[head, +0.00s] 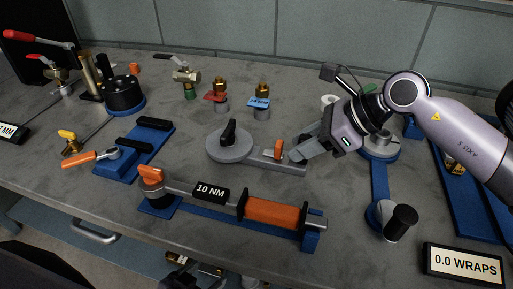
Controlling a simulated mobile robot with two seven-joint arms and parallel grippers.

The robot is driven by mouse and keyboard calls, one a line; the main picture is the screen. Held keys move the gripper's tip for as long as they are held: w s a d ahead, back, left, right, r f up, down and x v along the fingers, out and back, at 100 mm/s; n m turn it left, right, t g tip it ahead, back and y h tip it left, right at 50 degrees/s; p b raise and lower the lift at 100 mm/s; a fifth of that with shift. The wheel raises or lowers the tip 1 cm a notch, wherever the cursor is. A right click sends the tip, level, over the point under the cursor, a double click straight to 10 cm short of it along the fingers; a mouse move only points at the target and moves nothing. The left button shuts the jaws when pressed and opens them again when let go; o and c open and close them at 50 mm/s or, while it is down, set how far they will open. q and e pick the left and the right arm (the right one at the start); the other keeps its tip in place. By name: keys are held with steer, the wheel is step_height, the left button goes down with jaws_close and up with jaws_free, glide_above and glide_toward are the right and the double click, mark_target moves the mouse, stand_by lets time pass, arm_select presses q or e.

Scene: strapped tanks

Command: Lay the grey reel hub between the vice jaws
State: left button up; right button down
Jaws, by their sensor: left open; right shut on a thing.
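The vice has a blue base (133,158), two black jaws (147,123) with a gap between them, and an orange-handled lever (92,157). No part shows between the jaws. My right gripper (299,153) reaches in from the right, low over the end of a grey plate. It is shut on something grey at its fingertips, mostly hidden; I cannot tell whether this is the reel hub. Left of it is a grey disc (216,147) with a black knob and an orange tab (279,149) on its plate. My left gripper is not in view.
An orange torque tool (271,213) marked 10 NM lies in front on blue supports. Brass fittings (220,87) and a valve (187,75) stand behind. At the right are a blue crank (379,182) and a 0.0 WRAPS display (464,263). Bare bench lies between vice and disc.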

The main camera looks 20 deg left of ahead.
steer(key=shift+r, duration=0.2)
steer(key=shift+r+p, duration=1.3)
steer(key=shift+r, duration=1.35)
step_height(320, 180, up, 8)
steer(key=p, duration=0.4)
